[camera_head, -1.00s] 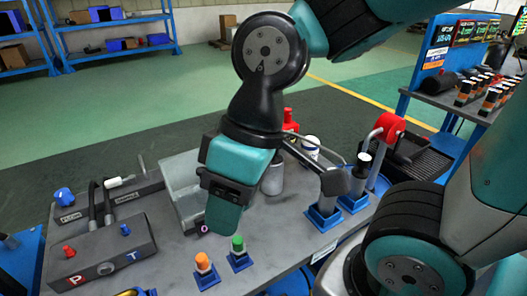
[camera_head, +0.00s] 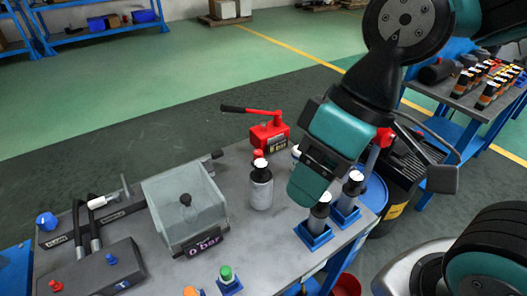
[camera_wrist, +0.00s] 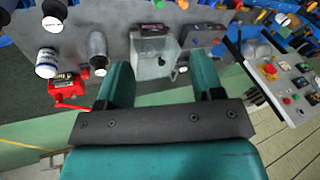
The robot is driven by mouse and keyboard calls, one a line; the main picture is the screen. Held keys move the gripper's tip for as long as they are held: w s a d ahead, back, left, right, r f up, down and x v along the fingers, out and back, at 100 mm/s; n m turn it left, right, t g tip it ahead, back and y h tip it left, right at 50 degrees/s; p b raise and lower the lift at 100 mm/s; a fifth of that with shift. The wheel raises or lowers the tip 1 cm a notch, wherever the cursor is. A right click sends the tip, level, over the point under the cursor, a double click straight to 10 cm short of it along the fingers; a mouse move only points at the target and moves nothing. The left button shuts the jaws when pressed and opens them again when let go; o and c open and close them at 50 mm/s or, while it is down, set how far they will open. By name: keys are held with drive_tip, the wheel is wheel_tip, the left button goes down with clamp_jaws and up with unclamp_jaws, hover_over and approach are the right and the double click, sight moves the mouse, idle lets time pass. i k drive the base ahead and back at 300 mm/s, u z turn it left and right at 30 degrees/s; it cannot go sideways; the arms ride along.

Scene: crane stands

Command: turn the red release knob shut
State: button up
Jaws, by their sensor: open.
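A red hand pump (camera_head: 268,130) with a black-gripped lever stands at the back of the grey bench, and it also shows at the left of the wrist view (camera_wrist: 68,88). A small red knob (camera_head: 258,153) shows low on its front, partly hidden by a grey bottle; I cannot tell how far it is turned. Another red knob (camera_head: 55,285) sits on a dark valve box at front left. My gripper (camera_head: 308,185) hangs above the bench, right of the bottle and apart from the pump. In the wrist view its teal fingers (camera_wrist: 160,82) are open and empty.
The grey bottle (camera_head: 260,187) stands before the pump. A clear-walled box (camera_head: 160,200) with a "0 bar" display is left of it. Blue-based cylinders (camera_head: 313,235) stand beneath and right of my gripper.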

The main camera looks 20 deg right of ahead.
sight(258, 154)
drive_tip(key=k, duration=1.65)
drive_tip(key=z, duration=0.7)
drive_tip(key=i, duration=1.9)
drive_tip(key=u, duration=1.2)
